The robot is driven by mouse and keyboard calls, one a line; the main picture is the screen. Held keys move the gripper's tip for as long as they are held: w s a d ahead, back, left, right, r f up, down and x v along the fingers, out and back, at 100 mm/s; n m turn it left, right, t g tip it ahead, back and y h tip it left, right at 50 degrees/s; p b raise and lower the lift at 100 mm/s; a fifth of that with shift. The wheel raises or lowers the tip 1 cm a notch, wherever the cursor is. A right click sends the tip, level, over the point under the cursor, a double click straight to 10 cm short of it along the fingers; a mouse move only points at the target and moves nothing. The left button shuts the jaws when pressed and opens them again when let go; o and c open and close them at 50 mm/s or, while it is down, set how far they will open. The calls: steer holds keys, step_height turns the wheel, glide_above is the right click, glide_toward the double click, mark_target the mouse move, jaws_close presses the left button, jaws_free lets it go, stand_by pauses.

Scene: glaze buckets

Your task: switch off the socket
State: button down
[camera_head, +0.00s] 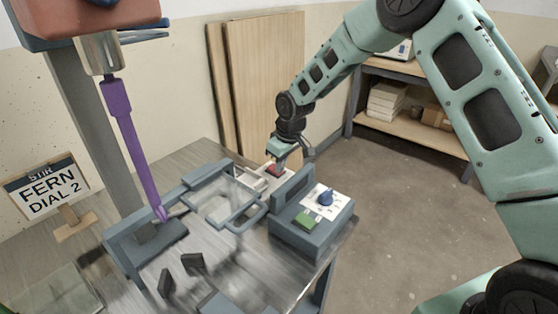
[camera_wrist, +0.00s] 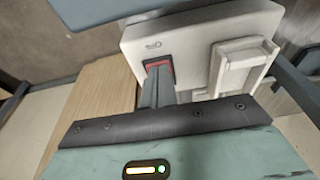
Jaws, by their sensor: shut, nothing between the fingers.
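The white socket (camera_wrist: 195,38) fills the upper middle of the wrist view, with a red switch (camera_wrist: 159,61) on its left part and a pale raised holder or cover on its right. My gripper (camera_wrist: 158,72) is shut and empty, its fingertips at the red switch and covering most of it. I cannot tell whether they press on it or which way the switch is tipped. In the head view the socket (camera_head: 249,181) lies at the bench's far edge, and my gripper (camera_head: 276,165) points down onto its red part.
A grey control box (camera_head: 310,235) with a blue knob (camera_head: 325,198) and green button (camera_head: 306,221) stands just right of the socket. A clear guard with a grey frame (camera_head: 240,222) is to the left. A purple stirrer (camera_head: 130,135) and a sign (camera_head: 45,187) reading "STIR FERN DIAL 2" stand farther left.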

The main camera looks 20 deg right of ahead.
steer(key=shift+w, duration=0.1)
steer(key=shift+w+a+r+p, duration=0.3)
steer(key=shift+w+a, duration=0.15)
steer(key=shift+w, duration=0.1)
steer(key=shift+r, duration=0.2)
steer(key=p+v, duration=0.3)
steer(key=shift+a+r, duration=0.1)
steer(key=shift+r, duration=0.35)
steer(key=s+d+r, duration=0.3)
steer(key=s+r, duration=0.1)
steer(key=r, duration=0.4)
steer(key=shift+s+b, duration=0.25)
steer(key=shift+b, duration=0.05)
steer(key=shift+r, duration=0.1)
